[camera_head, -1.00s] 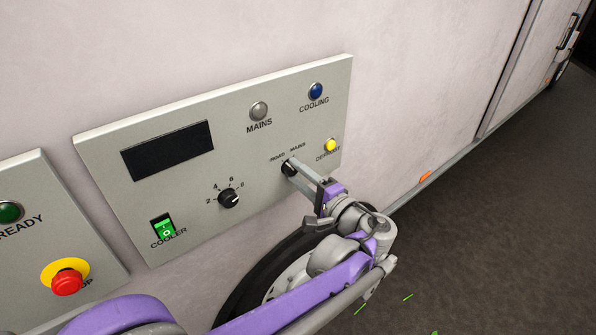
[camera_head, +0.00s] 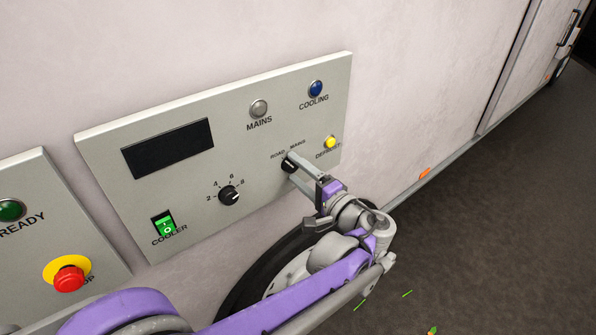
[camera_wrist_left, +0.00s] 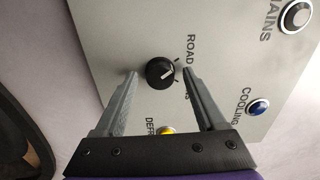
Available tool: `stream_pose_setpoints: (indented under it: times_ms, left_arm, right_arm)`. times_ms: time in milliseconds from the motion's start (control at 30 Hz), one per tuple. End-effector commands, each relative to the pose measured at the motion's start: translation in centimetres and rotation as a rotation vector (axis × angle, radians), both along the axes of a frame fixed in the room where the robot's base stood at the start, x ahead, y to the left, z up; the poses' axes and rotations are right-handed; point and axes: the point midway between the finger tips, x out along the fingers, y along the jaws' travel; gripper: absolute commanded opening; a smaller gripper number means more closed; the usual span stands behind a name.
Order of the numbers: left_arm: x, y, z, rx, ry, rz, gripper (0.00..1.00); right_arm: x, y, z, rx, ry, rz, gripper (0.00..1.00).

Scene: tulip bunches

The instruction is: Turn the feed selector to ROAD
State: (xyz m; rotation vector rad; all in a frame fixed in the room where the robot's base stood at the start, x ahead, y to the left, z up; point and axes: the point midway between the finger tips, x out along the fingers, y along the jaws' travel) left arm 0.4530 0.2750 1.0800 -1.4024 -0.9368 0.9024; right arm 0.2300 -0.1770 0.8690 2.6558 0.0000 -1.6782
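The feed selector is a small black knob (camera_head: 289,167) on the right part of the grey panel (camera_head: 105,148), below the words ROAD and MAINS. My left gripper (camera_head: 290,163) is at it, partly covering it in the head view. In the left wrist view the knob (camera_wrist_left: 160,73) lies between the two fingertips of my left gripper (camera_wrist_left: 159,72). The fingers are apart, one on each side, with a visible gap at least on the left side. A white mark shows on the knob face, on the side toward the labels; its exact setting is hard to read. My right gripper is not in view.
The yellow defrost button (camera_head: 330,143) is close right of the selector. The numbered dial (camera_head: 229,195), green cooler switch (camera_head: 164,224), MAINS lamp (camera_head: 259,108) and blue COOLING lamp (camera_head: 316,88) share the panel. A red stop button (camera_head: 69,279) is at lower left.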

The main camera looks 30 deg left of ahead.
Motion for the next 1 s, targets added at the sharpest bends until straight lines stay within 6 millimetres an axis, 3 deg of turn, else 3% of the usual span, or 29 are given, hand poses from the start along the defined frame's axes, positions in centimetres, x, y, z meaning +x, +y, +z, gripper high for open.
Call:
stream_pose_setpoints:
  times_ms: [367, 800, 1000]
  left_arm:
    - [-0.2, -0.6, 0.0, 0.0, 0.001, -0.003, 0.74]
    - [-3.2, -8.1, 0.0, -0.001, 0.0, -0.005, 0.74]
    - [-4.0, -9.8, 0.0, 0.0, 0.0, -0.001, 0.74]
  right_arm:
    - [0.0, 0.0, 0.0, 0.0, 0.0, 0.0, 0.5]
    - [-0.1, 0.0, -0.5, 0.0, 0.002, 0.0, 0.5]
    - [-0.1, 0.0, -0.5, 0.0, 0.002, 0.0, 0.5]
